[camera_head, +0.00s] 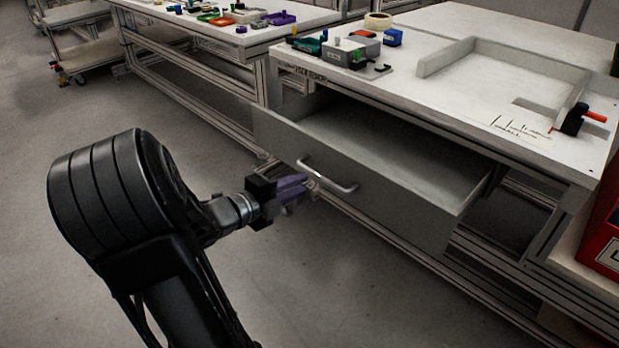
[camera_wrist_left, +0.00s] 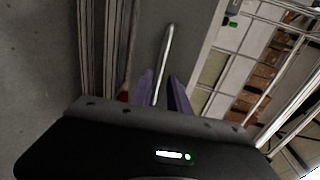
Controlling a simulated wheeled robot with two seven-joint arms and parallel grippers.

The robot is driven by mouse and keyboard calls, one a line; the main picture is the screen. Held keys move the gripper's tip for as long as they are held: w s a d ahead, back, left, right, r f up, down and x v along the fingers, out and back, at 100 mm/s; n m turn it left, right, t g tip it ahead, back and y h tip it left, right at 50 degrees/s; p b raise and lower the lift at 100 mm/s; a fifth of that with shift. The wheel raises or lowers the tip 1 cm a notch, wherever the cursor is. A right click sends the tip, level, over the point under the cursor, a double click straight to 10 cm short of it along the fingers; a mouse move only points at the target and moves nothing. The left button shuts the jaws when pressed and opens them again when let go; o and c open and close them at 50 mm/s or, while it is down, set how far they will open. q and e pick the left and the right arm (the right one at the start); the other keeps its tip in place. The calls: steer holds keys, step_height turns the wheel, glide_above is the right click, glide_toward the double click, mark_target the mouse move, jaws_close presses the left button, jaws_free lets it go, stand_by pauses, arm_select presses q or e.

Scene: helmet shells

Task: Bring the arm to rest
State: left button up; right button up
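My left gripper (camera_head: 308,186) has purple fingers and reaches toward the drawer from the left. It is beside the left end of the drawer's metal handle (camera_head: 330,176). In the left wrist view the two fingers (camera_wrist_left: 162,84) stand apart, with the bar handle (camera_wrist_left: 168,52) running between them and a gap showing. I cannot tell whether either finger touches it. The grey drawer (camera_head: 385,185) is pulled out from under the worktable and its visible inside looks empty. My right gripper is not in view.
The worktable (camera_head: 470,105) carries a raised tray frame, a grey block, a blue block and a tape roll (camera_head: 378,20). Another table (camera_head: 185,22) with coloured parts stands behind on the left. A red box (camera_head: 605,225) is at the right edge. The floor at left is open.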

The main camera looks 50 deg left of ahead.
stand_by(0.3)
arm_select(q)
steer(key=a+f+n+g+y, duration=0.2)
steer(key=a+f+n+y, duration=0.3)
steer(key=n, duration=0.6)
steer(key=w+d+f+n+g+h, duration=0.1)
steer(key=d+f+n+g+h, duration=0.1)
steer(key=d+f+n, duration=0.5)
steer(key=w+d+f+n+g+h, duration=0.1)
steer(key=w+d+f+g, duration=0.3)
steer(key=f, duration=0.7)
steer(key=s+d+f+n+g+h, duration=0.1)
steer(key=s+d+f+n+h, duration=0.15)
steer(key=d+f, duration=0.45)
steer(key=s+d+f+n+g+h, duration=0.1)
steer(key=s+d+f+g, duration=0.2)
steer(key=d, duration=0.8)
steer(key=s+d+f+m+g+h, duration=0.1)
steer(key=s+d+f, duration=0.1)
steer(key=s+d, duration=0.55)
steer(key=s+d+f+m+g+h, duration=0.2)
steer(key=s+d+f, duration=0.15)
steer(key=d, duration=0.65)
step_height(320, 180, up, 27)
steer(key=s+p, duration=0.1)
steer(key=p, duration=2.5)
steer(key=shift+d+r, duration=0.2)
steer(key=shift+d, duration=0.25)
